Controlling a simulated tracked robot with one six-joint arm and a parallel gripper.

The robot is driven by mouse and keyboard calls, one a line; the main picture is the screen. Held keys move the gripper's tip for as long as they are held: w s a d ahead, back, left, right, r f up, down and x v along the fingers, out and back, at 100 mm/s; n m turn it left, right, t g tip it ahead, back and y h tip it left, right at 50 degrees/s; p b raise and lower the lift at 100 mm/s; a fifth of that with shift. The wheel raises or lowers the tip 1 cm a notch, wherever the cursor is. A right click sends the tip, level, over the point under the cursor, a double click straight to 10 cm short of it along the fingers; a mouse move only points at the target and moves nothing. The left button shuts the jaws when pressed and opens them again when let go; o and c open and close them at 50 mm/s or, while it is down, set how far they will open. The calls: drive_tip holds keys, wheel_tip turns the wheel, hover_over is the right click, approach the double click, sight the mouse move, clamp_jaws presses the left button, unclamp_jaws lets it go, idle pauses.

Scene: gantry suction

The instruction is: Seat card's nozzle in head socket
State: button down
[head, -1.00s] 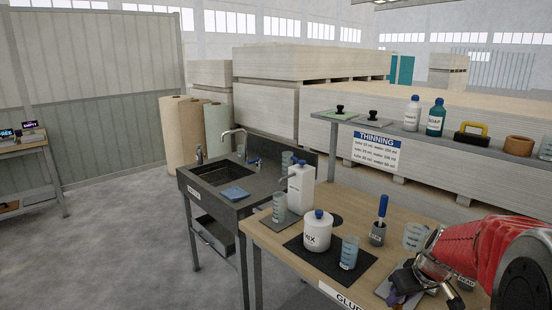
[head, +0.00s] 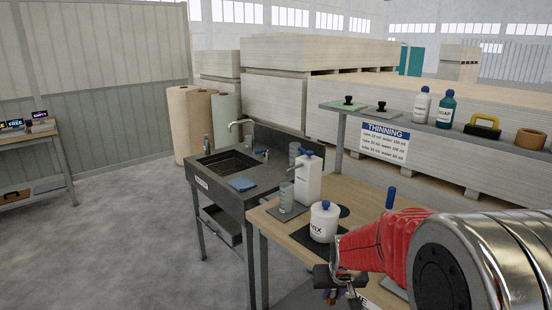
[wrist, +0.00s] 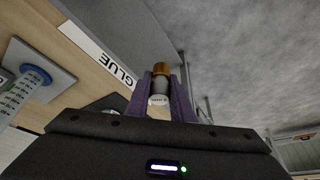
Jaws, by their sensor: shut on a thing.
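My gripper (wrist: 160,100) is shut on a small nozzle (wrist: 161,76) with a brass-coloured tip and a pale lower end bearing small, unreadable print. The purple fingers stand on both sides of it in the wrist view. In the head view my gripper (head: 332,294) is at the front edge of the glue bench, and the nozzle is hardly visible there. I cannot make out a head socket; my red arm hides the bench's right part. No card naming a nozzle can be told apart.
The glue bench (head: 278,225) holds a white MIX jar (head: 323,224), a pump bottle (head: 308,180) and beakers. A sink (head: 230,165) stands behind left. A shelf (head: 400,117) carries bottles and a THINNING sign (head: 385,142). A side table (head: 40,137) is far left. The left floor is clear.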

idle(0.4)
drive_tip(key=s+f, duration=0.3)
drive_tip(key=f, duration=1.1)
drive_tip(key=shift+s, duration=0.3)
drive_tip(key=shift+r, duration=0.1)
